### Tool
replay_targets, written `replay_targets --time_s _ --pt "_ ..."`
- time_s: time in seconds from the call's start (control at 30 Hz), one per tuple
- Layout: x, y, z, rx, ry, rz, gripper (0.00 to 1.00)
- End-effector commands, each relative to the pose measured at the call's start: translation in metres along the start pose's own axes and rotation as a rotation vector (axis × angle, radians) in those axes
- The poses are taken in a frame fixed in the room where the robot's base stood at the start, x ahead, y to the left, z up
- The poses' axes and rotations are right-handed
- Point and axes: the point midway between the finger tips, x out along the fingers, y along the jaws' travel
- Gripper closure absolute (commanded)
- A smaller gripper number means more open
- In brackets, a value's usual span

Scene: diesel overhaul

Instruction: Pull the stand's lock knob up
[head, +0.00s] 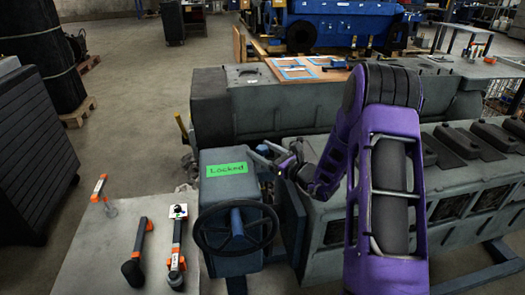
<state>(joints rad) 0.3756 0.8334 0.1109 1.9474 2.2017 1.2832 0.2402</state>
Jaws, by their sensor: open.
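The stand's blue-grey gearbox (215,165) is at the centre, with a dark handwheel (237,228) on its front. A green label (227,169) reading "Locked" is on its sloping top. My purple arm reaches in from the right. My gripper (261,156) is open, just right of the gearbox's upper right edge, with its fingers pointing left. I cannot make out the lock knob; it is too small to tell or hidden around the gripper. Whether the fingers touch anything is unclear.
A large grey engine (445,200) fills the space behind and right of the gearbox. A grey table (105,250) at the lower left carries several orange-and-black tools. A dark cabinet (35,155) stands at the left edge. Open floor lies beyond the table.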

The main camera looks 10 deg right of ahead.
Motion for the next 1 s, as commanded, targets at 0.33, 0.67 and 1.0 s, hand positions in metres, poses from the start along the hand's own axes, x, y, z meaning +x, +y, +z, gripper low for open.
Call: replay_targets --time_s 0.33,0.67,1.0 --pt "-0.0004 0.0 0.0 0.0 0.0 0.0 0.69" --pt "-0.0006 0.0 -0.0001 0.0 0.0 0.0 1.0" --pt "-0.0007 -0.0001 -0.0001 0.0 0.0 0.0 1.0"
